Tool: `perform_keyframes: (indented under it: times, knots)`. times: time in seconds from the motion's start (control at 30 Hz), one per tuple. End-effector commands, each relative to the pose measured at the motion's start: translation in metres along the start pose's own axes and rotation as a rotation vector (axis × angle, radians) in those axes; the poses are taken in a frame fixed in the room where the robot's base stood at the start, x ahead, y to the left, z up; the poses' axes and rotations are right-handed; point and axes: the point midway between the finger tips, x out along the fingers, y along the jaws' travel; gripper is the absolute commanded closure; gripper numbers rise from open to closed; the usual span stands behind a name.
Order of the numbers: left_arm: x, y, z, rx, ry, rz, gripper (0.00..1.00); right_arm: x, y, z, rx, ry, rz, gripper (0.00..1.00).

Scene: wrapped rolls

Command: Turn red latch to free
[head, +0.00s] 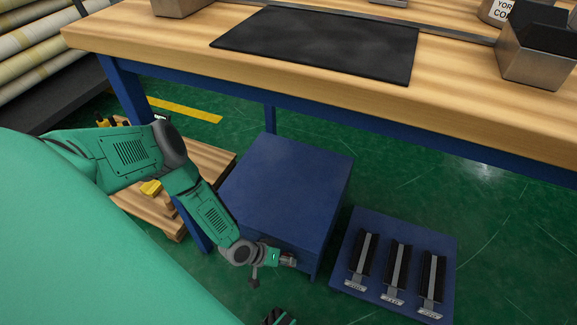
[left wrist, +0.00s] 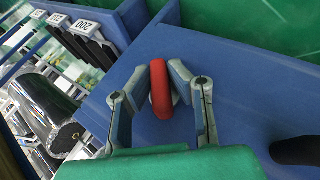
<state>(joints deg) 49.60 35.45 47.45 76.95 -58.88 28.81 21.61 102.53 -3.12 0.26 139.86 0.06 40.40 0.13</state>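The red latch (left wrist: 160,88) is a rounded red handle on the blue face of a cabinet, seen in the left wrist view. My left gripper (left wrist: 158,68) has one finger on each side of it, with the fingertips closed in against its sides. In the head view the left gripper (head: 288,259) is at the front face of the blue cabinet (head: 285,180), below the workbench. The latch is mostly hidden there by the gripper.
A wooden-topped workbench (head: 170,45) with a black mat (head: 320,42) stands over the cabinet. A blue panel with several black and grey parts (head: 397,270) is to the right. A wooden pallet (head: 205,160) lies left, wrapped rolls (head: 40,40) farther left. Green floor is open at right.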

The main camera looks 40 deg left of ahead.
Motion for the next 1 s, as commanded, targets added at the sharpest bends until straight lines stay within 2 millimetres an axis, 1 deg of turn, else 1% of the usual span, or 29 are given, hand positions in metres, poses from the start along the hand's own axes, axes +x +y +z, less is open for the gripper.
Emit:
perform_keyframes:
  times: [0.27, 0.7, 1.0]
  knots:
    - [0.0015, -0.0005, -0.0016, -0.019, 0.012, 0.055, 1.00, 0.0000, -0.0002, -0.0001, 0.000, 0.000, 0.000, 0.60]
    - [0.0008, -0.0022, -0.0004, -0.120, 0.005, 0.303, 1.00, 0.0002, -0.0001, -0.0001, 0.000, 0.000, 0.000, 0.60]
    - [-0.0007, -0.0014, -0.0003, -0.144, 0.000, 0.342, 1.00, 0.0001, -0.0001, 0.0000, 0.000, 0.000, 0.000, 0.60]
